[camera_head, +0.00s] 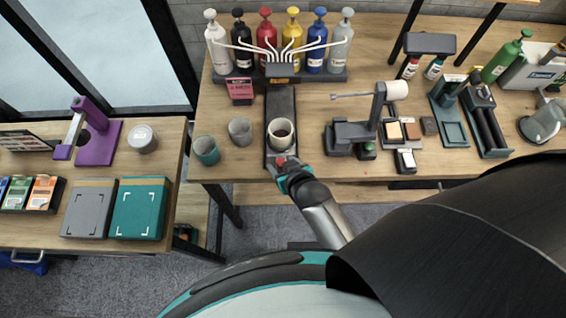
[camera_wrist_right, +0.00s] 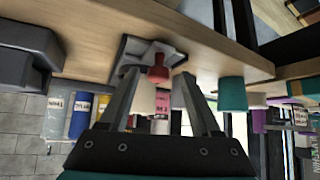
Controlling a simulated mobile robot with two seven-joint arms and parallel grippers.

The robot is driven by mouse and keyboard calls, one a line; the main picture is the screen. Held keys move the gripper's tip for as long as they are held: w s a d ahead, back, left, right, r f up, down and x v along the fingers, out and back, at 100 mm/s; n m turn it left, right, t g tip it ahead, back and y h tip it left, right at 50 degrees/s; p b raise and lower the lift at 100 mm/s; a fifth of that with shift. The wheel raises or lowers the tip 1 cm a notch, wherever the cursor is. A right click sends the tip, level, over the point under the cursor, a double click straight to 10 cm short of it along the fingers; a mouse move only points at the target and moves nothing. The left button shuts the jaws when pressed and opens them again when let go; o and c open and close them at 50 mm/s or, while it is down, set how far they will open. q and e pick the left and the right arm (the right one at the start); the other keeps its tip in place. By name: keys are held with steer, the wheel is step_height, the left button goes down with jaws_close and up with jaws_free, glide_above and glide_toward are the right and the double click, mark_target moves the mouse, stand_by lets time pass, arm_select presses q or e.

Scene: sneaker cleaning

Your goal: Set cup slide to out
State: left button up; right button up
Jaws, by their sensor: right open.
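The cup slide is a dark track (camera_head: 281,104) running from under the pump bottles toward the table's front edge. A pale cup (camera_head: 281,127) with dark contents or interior stands upright near its front end. A red knob (camera_head: 281,160) sits at the slide's front. It also shows in the right wrist view (camera_wrist_right: 158,66), between the fingertips. My right gripper (camera_head: 287,170) is open at the knob, its fingers on either side in the wrist view (camera_wrist_right: 158,78). I cannot tell whether they touch it. My left gripper is out of view.
Two cups, grey (camera_head: 240,131) and teal (camera_head: 206,150), stand left of the slide. A black stand (camera_head: 350,133) with a horizontal arm is close on the right. Several pump bottles (camera_head: 266,40) line the back. The floor in front of the table is open.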

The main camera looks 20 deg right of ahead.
steer(key=p+v, duration=0.2)
steer(key=v, duration=1.3)
steer(key=shift+r, duration=0.15)
steer(key=s+f+n+g+b, duration=0.15)
steer(key=s+f+b, duration=0.35)
steer(key=f, duration=1.1)
steer(key=s+f+g+b, duration=0.35)
steer(key=f+b, duration=0.35)
steer(key=f, duration=0.9)
steer(key=s+d+f+g+b, duration=0.1)
steer(key=s+d+f+b, duration=0.1)
steer(key=f, duration=0.3)
steer(key=s+d+f+g+b, duration=0.1)
steer(key=s+d+f+b, duration=0.2)
steer(key=s+f, duration=0.2)
steer(key=s+d+f+g+h+b, duration=0.1)
steer(key=s+d+f+b, duration=0.1)
steer(key=f, duration=0.5)
steer(key=s+b, duration=0.1)
steer(key=s, duration=0.1)
steer(key=shift+s+d+b, duration=0.25)
steer(key=shift+d+b, duration=0.05)
